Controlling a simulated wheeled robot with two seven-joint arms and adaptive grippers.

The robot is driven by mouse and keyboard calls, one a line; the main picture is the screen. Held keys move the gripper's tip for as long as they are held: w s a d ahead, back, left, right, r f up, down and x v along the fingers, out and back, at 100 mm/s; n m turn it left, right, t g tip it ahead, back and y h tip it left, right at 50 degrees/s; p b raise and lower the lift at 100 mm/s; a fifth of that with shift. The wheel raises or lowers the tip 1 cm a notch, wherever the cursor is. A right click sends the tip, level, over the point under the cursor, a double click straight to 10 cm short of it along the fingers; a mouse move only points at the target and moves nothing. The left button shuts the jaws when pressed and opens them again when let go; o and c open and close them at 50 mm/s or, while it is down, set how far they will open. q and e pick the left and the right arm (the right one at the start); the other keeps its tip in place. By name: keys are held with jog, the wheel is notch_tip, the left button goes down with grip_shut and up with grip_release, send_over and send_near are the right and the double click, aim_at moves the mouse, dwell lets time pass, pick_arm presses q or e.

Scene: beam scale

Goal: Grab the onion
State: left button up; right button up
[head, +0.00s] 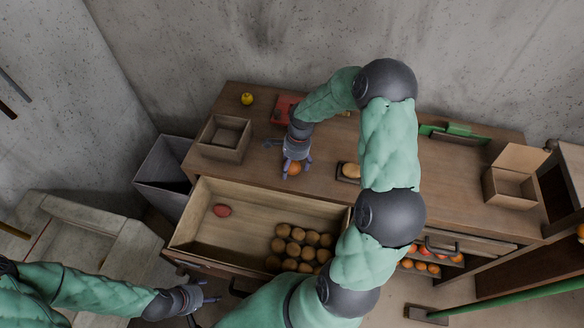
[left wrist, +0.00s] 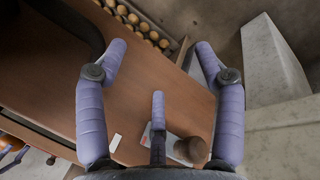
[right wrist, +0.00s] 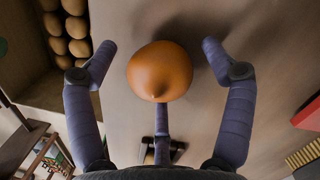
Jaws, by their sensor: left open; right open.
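The onion (head: 294,169) is round and orange-brown and sits on the wooden counter, behind the open drawer. It also shows large in the right wrist view (right wrist: 160,72), with its pointed tip toward the camera. My right gripper (head: 297,162) is right at the onion, with its fingers open and spread on either side of it. In the right wrist view the side fingers stand apart from the onion. My left gripper (head: 207,299) is open and empty, low in front of the drawer. The left wrist view shows nothing between its fingers.
The open drawer (head: 192,228) holds several brown round vegetables (head: 292,248) and one red oval item (head: 221,210). An empty wooden box (head: 225,134) stands at the counter's left, with a yellow fruit (head: 247,98) behind it. A potato-like item (head: 351,170) lies on a small dark tray to the right.

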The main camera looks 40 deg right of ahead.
jog(key=shift+c, duration=0.3)
jog(key=c, duration=1.2)
jog(key=shift+c, duration=0.2)
jog(key=shift+r, duration=0.15)
